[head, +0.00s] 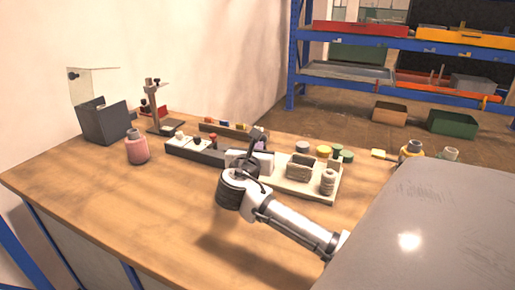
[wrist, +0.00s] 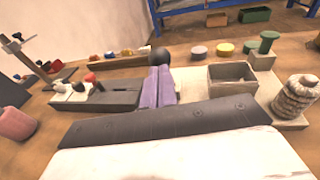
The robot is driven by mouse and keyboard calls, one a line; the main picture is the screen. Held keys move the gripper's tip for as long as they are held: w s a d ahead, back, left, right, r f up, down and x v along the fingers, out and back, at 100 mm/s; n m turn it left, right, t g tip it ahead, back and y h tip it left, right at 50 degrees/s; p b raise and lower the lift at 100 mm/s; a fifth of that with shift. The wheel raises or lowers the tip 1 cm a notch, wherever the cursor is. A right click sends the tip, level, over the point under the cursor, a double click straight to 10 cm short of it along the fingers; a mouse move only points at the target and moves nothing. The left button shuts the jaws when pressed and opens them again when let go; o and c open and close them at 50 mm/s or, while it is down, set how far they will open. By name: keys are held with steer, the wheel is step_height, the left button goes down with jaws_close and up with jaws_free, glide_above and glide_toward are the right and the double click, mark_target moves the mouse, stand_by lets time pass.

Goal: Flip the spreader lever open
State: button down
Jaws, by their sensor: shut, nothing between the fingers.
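My gripper (wrist: 158,72) points away from the wrist camera, its two purple fingers side by side and shut, with nothing between them. A black ball knob (wrist: 159,55) shows right at the fingertips; it looks like the end of a lever, but its stem is hidden behind the fingers. I cannot tell whether they touch. A long dark block (wrist: 112,97) with small white, dark and red knobs (wrist: 90,77) lies left of the fingers. In the head view my gripper (head: 260,143) is over the bench between this block (head: 190,151) and a pale board (head: 297,189).
The pale board carries an open box (wrist: 232,76) and a rope-wound spool (wrist: 297,96). A pink bottle (head: 137,148), a stand (head: 157,108) and a dark bin with a clear lid (head: 102,122) stand left. The bench front (head: 120,205) is clear.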

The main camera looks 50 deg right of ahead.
steer(key=shift+r, duration=0.1)
steer(key=shift+d+r, duration=0.2)
steer(key=shift+d, duration=0.05)
steer(key=shift+w+d+r, duration=0.1)
steer(key=shift+d, duration=0.05)
steer(key=w+d+r+p, duration=0.2)
steer(key=w+d+p, duration=0.1)
steer(key=d, duration=0.7)
steer(key=shift+d+r+p, duration=0.2)
steer(key=shift+r+p, duration=0.1)
stand_by(0.4)
steer(key=b+v, duration=0.3)
steer(key=v, duration=1)
steer(key=shift+s+a, duration=0.15)
steer(key=shift+a, duration=0.2)
